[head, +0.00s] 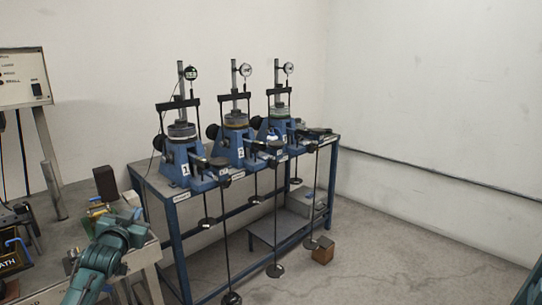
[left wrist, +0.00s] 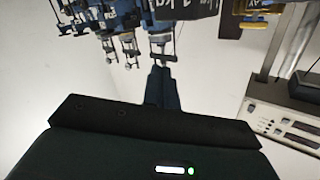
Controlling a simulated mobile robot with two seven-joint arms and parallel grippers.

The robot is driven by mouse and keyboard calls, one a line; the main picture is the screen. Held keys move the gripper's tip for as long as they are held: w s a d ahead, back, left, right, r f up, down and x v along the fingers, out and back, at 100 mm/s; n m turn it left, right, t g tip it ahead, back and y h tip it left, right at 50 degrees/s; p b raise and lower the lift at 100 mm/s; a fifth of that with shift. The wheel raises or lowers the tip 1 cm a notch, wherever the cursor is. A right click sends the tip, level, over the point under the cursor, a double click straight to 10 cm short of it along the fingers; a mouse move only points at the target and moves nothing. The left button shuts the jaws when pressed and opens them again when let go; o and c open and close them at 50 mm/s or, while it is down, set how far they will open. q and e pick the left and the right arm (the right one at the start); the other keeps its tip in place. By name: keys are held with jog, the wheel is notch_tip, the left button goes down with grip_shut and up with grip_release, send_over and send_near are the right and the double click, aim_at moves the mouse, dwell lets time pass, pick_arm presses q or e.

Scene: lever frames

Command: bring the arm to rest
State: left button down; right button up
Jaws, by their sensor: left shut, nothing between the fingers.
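My left arm comes in at the lower left of the head view, beside the near bench. My left gripper (head: 137,214) is small and partly hidden by its own wrist there. In the left wrist view the fingers (left wrist: 161,72) are together, with nothing seen between them. Three blue lever frames stand on the far table: number 1 (head: 178,163), number 2 (head: 233,146) and a third (head: 279,127). Each has a dial gauge on top and hanging rods with discs. The gripper is left of and nearer than these frames, apart from them. My right gripper is not in view.
The lever frames' table (head: 152,183) has a blue frame with a lower shelf. A brown block (head: 323,250) lies on the floor. A control panel (head: 22,78) stands at the left. A dark box (head: 105,183) is near my left gripper. The floor at right is clear.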

pick_arm(q)
jog(key=s+d+f+m+g+h, duration=0.1)
jog(key=s+d+f+g+h, duration=0.1)
jog(key=s+d+f, duration=0.65)
jog(key=s+d+f+m+g+h, duration=0.15)
jog(key=s+d+f, duration=0.35)
jog(key=s+f, duration=0.65)
jog(key=s+d+f+n+g+h, duration=0.1)
jog(key=s+d+f, duration=0.1)
jog(key=s, duration=0.7)
jog(key=s+d+f+n+g, duration=0.1)
jog(key=s+d, duration=0.4)
jog(key=s, duration=0.5)
notch_tip(320, 180, down, 2)
jog(key=shift+d+f+g+h, duration=0.2)
jog(key=shift+d+g+h, duration=0.15)
jog(key=shift+g, duration=0.1)
jog(key=shift+s+a, duration=0.1)
jog(key=shift+s, duration=0.05)
